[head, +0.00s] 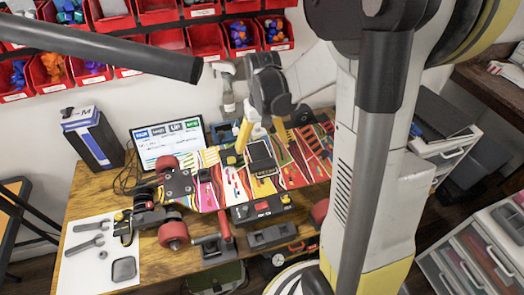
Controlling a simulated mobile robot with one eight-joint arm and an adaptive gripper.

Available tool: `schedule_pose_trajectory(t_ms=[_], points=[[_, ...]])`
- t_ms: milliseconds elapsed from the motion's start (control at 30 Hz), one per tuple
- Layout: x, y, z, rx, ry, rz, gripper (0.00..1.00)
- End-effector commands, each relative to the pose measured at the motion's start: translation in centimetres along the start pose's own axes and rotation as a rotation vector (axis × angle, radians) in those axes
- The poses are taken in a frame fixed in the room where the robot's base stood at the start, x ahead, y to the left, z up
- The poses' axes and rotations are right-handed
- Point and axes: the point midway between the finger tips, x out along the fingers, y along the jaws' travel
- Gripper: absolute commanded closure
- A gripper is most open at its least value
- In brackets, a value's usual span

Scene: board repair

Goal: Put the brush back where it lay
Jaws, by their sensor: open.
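My gripper (268,112) is dark grey. It hangs over the colourful skateboard deck (205,190) near the back of the wooden bench. It is open. A yellow-handled tool (243,137), which may be the brush, shows just left of and below the gripper. Its lower end is near a small yellow and dark piece (232,158) on the deck. I cannot tell whether the gripper touches it. A dark rectangular holder (262,158) is beneath the gripper on the deck. Parts of the fingers are hard to make out, and my arm hides the bench to the right.
A white mat (76,275) with wrenches lies front left. Red wheels (173,234) and a red-handled tool (225,226) are at the front. A screen (168,138) and dark box (96,142) stand behind. Red bins (52,72) hang on the wall. Drawers (470,250) stand right.

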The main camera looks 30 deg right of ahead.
Motion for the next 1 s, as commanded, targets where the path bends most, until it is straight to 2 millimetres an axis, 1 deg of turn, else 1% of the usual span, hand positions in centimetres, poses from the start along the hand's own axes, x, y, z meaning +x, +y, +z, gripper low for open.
schedule_pose_trajectory(t_ms=[33,167,267,367,400,500,600,700,800,900,1000], points=[[-0.8,0.0,0.0,0.0,0.0,0.0,0.0],[-1.9,-0.3,0.2,-0.005,0.01,0.0,0.0],[-3.6,-1.2,1.1,-0.026,0.051,0.001,0.0],[-6.1,-3.0,2.8,-0.064,0.13,-0.001,0.0],[-7.2,-3.8,3.7,-0.082,0.17,-0.003,0.0],[-9.6,-5.7,6.2,-0.131,0.276,-0.012,0.0],[-11.2,-7.3,8.8,-0.176,0.378,-0.027,0.0],[-12.2,-8.5,11.0,-0.215,0.47,-0.045,0.0],[-12.6,-9.3,12.7,-0.244,0.541,-0.062,0.0],[-12.7,-9.9,13.7,-0.263,0.587,-0.074,0.0],[-12.8,-10.1,14.1,-0.271,0.61,-0.081,0.0]])
